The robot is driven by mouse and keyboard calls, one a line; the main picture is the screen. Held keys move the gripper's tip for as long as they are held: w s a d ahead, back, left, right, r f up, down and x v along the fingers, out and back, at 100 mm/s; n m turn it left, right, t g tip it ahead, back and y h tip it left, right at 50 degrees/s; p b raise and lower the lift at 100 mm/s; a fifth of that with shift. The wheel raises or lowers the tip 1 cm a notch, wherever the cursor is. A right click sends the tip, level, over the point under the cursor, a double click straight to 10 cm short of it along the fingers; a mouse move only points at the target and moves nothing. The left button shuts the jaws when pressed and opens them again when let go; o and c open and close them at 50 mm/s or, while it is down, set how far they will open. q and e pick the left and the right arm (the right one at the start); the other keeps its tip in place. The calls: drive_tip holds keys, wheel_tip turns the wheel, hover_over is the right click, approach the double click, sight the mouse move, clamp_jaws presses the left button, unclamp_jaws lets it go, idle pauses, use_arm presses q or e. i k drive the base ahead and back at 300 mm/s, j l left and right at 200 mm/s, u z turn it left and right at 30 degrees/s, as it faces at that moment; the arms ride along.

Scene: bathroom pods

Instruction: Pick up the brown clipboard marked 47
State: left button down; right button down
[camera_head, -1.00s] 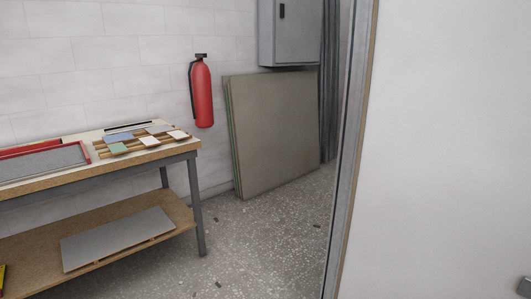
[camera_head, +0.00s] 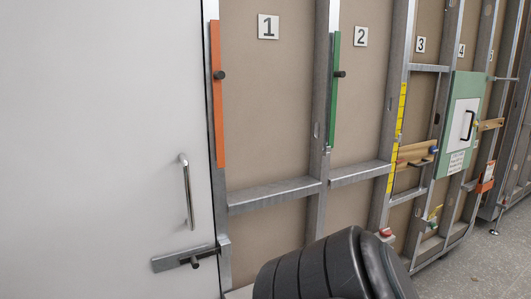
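I do not see a brown clipboard marked 47 in the head view. Neither of my grippers shows in this view, so I cannot see whether they hold anything. A dark rounded part at the bottom centre looks like a link of my own arm, and it hides the floor and the lower wall behind it.
A white door (camera_head: 110,130) with a bar handle (camera_head: 187,190) and a latch (camera_head: 185,259) fills the left. Numbered stud-wall bays run right, with an orange strip (camera_head: 218,110), a green strip (camera_head: 335,105) and a green-framed hatch (camera_head: 463,120). Speckled floor (camera_head: 480,270) is clear at lower right.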

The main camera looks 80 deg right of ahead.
sight(489, 167)
drive_tip(key=z, duration=3.95)
drive_tip(key=i+z, duration=0.3)
drive_tip(key=i, duration=2.7)
drive_tip(key=i+l+u, duration=0.2)
drive_tip(key=i, duration=0.45)
drive_tip(key=i+u, duration=0.25)
drive_tip(key=i, duration=0.35)
drive_tip(key=i+l+u, duration=0.25)
drive_tip(key=i+u, duration=0.2)
drive_tip(key=i+l+u, duration=0.3)
drive_tip(key=u, duration=0.15)
